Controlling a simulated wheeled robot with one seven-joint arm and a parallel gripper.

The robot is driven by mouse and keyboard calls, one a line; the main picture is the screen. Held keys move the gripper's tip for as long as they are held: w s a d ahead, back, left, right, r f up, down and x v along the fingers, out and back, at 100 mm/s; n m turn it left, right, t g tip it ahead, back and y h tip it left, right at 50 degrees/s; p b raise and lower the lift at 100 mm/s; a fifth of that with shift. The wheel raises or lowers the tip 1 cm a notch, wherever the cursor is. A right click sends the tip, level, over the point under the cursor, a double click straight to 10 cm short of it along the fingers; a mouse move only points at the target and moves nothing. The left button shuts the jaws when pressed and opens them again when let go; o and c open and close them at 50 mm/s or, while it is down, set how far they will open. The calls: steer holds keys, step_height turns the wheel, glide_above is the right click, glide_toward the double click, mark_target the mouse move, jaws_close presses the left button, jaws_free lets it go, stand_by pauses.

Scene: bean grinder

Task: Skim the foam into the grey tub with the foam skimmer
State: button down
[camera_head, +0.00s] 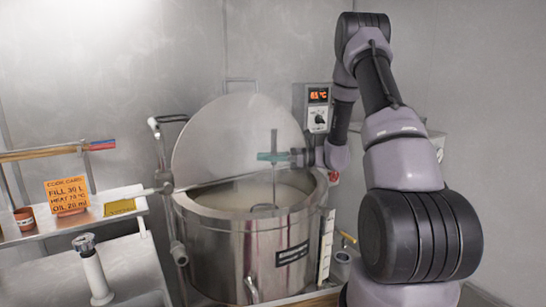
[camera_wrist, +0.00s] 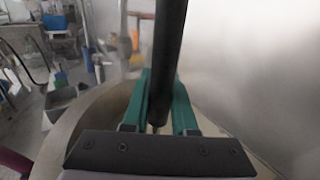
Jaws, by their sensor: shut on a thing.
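My gripper (camera_head: 275,157), with teal fingers, is above the open steel kettle (camera_head: 235,248). It is shut on an upright grey shaft, which I take to be the foam skimmer (camera_head: 274,140). The shaft goes down into the kettle, and its lower end is at the pale liquid or foam (camera_head: 240,192). I cannot tell how deep it sits. In the wrist view the dark shaft (camera_wrist: 168,50) stands between the teal fingers (camera_wrist: 159,108). I cannot surely make out the grey tub; a grey box (camera_wrist: 60,100) shows small and blurred in the wrist view.
The round lid (camera_head: 235,130) stands raised behind the kettle. A control box (camera_head: 318,108) reading about 61 °C is on the wall. At left, a shelf holds an orange card (camera_head: 67,196), a small brown pot (camera_head: 25,218) and a yellow pad (camera_head: 119,207).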

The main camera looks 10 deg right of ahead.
steer(key=shift+s+a, duration=1.7)
steer(key=shift+a, duration=3.5)
steer(key=shift+w+d, duration=2.2)
steer(key=shift+d, duration=4.5)
step_height(320, 180, up, 17)
